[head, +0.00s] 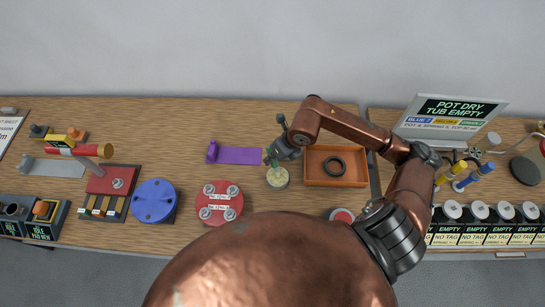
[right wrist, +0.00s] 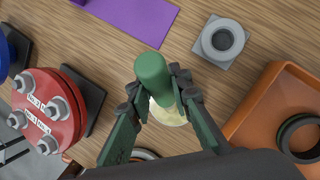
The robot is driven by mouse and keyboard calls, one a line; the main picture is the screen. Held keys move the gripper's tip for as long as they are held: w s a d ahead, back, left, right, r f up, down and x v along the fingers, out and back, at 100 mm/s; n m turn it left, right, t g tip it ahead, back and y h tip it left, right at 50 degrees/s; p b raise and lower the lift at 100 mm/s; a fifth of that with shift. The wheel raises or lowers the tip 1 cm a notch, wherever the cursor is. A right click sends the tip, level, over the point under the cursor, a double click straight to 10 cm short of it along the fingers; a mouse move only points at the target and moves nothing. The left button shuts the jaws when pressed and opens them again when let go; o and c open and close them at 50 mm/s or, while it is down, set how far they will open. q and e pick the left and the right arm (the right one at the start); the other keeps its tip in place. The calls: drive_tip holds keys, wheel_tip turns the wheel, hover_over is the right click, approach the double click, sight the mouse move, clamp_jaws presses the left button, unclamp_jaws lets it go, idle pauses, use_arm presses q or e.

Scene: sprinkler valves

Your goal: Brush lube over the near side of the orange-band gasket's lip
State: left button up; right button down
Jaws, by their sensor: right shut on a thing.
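My right gripper (head: 272,161) is over the lube pot (head: 278,182), a small round pot with pale yellow contents. In the right wrist view, its fingers (right wrist: 163,100) are shut on a thick green handle (right wrist: 153,72), seemingly a brush. The handle points down at the pot (right wrist: 167,115); its lower end is hidden, so I cannot tell whether bristles touch the lube. A black gasket ring (head: 335,166) lies flat in the orange tray (head: 352,182) to the right; it also shows in the right wrist view (right wrist: 285,140). No orange band is discernible on it. My left gripper is out of view.
A grey ring on a square base (right wrist: 220,42) stands close by the pot. A purple holder (head: 235,155), red bolted flange (head: 219,220) and blue disc (head: 154,201) are to the left. A sign (head: 452,116) and several tagged pots (head: 480,212) stand right.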

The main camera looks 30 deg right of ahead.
sight(269, 151)
drive_tip(key=shift+r+p, duration=1.95)
drive_tip(key=shift+r, duration=1.55)
drive_tip(key=shift+a+f, duration=0.1)
drive_tip(key=n, duration=0.1)
drive_tip(key=a+n, duration=0.1)
drive_tip(key=n, duration=0.1)
drive_tip(key=shift+s+f+g+y, duration=0.1)
drive_tip(key=shift+f+g+y, duration=0.25)
drive_tip(key=shift+g+y, duration=0.05)
drive_tip(key=n+g+h+b, duration=0.1)
drive_tip(key=n+g, duration=0.1)
drive_tip(key=n, duration=0.8)
drive_tip(key=a+n+g+h+b, duration=0.1)
drive_tip(key=n+g+h, duration=0.1)
drive_tip(key=n, duration=0.9)
drive_tip(key=n+g+h+b, duration=0.1)
drive_tip(key=n+g+h, duration=0.1)
drive_tip(key=n, duration=0.8)
drive_tip(key=shift+s+a+r+g+b, duration=0.3)
drive_tip(key=shift+s+a+r+g, duration=0.1)
